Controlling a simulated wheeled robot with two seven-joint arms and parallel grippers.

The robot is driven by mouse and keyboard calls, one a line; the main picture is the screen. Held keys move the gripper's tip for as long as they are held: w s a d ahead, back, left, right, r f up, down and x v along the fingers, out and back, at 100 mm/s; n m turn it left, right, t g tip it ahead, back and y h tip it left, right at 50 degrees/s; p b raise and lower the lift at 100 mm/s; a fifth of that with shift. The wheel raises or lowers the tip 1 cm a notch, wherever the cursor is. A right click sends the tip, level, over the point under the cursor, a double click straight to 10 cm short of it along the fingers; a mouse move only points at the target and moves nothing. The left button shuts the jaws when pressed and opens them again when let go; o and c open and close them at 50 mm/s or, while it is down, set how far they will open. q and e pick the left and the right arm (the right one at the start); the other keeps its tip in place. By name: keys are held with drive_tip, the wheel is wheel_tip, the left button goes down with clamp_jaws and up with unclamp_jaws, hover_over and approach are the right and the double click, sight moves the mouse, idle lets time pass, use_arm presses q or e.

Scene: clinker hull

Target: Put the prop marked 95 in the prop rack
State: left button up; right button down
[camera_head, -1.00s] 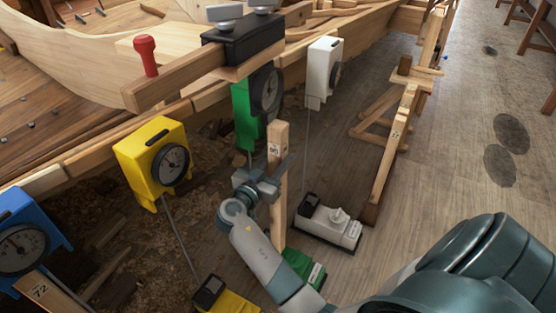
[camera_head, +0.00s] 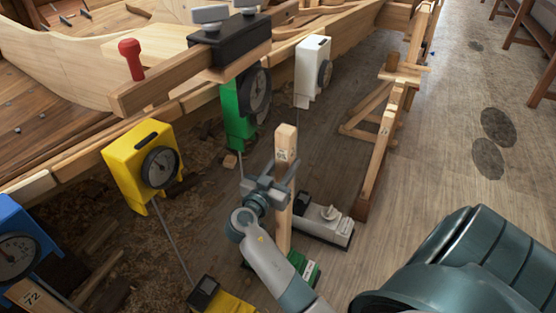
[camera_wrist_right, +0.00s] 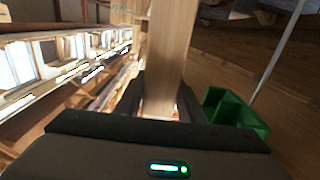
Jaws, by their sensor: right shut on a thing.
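The wooden prop (camera_head: 284,212) is a pale upright post with a small label near its top. The label is too small to read surely. My right gripper (camera_head: 280,184) is shut on this prop partway down its length. In the right wrist view the prop (camera_wrist_right: 170,55) rises between the two dark fingers. A wooden frame (camera_head: 402,75) at the right, probably the prop rack, has a long labelled prop (camera_head: 380,150) leaning against it. The held prop stands left of and nearer than this frame, apart from it. My left gripper is not in view.
Yellow (camera_head: 130,155), green (camera_head: 236,125), white (camera_head: 308,65) and blue (camera_head: 22,232) dial gauges stand along the hull. A white-grey base (camera_head: 322,222) lies just behind the held prop. Another prop marked 72 (camera_head: 32,298) is at lower left.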

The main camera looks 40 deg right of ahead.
drive_tip(key=s+d, duration=0.3)
drive_tip(key=s, duration=0.4)
idle(0.5)
drive_tip(key=shift+r, duration=0.15)
